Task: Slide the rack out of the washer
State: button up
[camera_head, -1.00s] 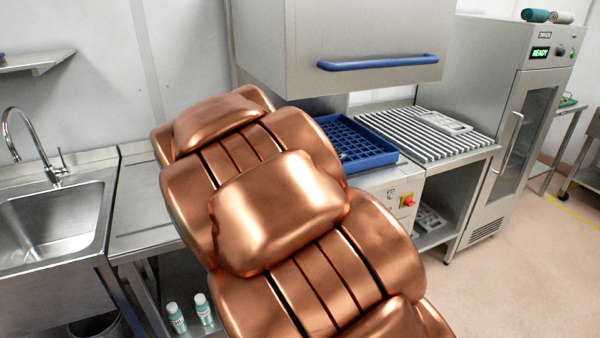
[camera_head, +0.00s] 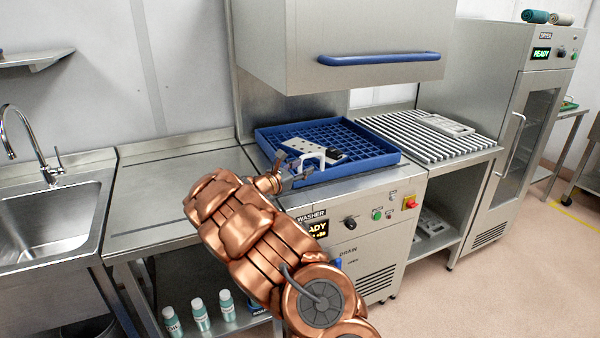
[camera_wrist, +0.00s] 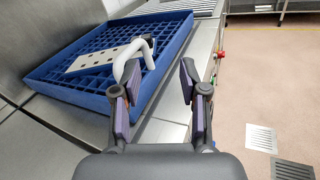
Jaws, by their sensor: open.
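The blue rack (camera_head: 376,157) sits in the washer (camera_head: 375,195) under its raised hood (camera_head: 350,40). It also shows in the wrist view (camera_wrist: 65,94). A pale perforated plate and a white curved part (camera_wrist: 133,62) lie in the rack; the wrist view shows them more clearly. My gripper (camera_head: 290,168) is at the rack's front left in the head view. In the wrist view my gripper (camera_wrist: 158,85) is open, with its fingers apart and nothing held. Its left finger is close to the rack's near wall; I cannot tell whether they touch.
A slatted grey bench (camera_head: 430,134) with a light tray adjoins the washer's right side, beside the dryer (camera_head: 510,110). A bare steel counter (camera_head: 170,195) and a sink (camera_head: 50,225) lie to the left. Several bottles (camera_head: 200,313) stand below the counter.

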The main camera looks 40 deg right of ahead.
aim_at(299, 169)
jog(key=w+f+n+t, duration=0.1)
jog(key=w+f+n, duration=0.1)
jog(key=w+f, duration=0.1)
jog(key=w+f+n+t, duration=0.1)
jog(key=w+f+n, duration=0.1)
jog(key=w+f, duration=0.1)
jog(key=shift+w+f+t, duration=0.1)
jog(key=shift+w+t, duration=0.05)
jog(key=shift+t, duration=0.25)
jog(key=p+x, duration=0.1)
jog(key=x, duration=0.5)
jog(key=shift+w+d+p, duration=0.1)
jog(key=shift+w+p, duration=0.05)
jog(key=shift+p, duration=0.15)
jog(key=shift+w+d+f, duration=0.1)
jog(key=shift+d, duration=0.55)
jog(key=shift+c, duration=0.2)
grip_shut()
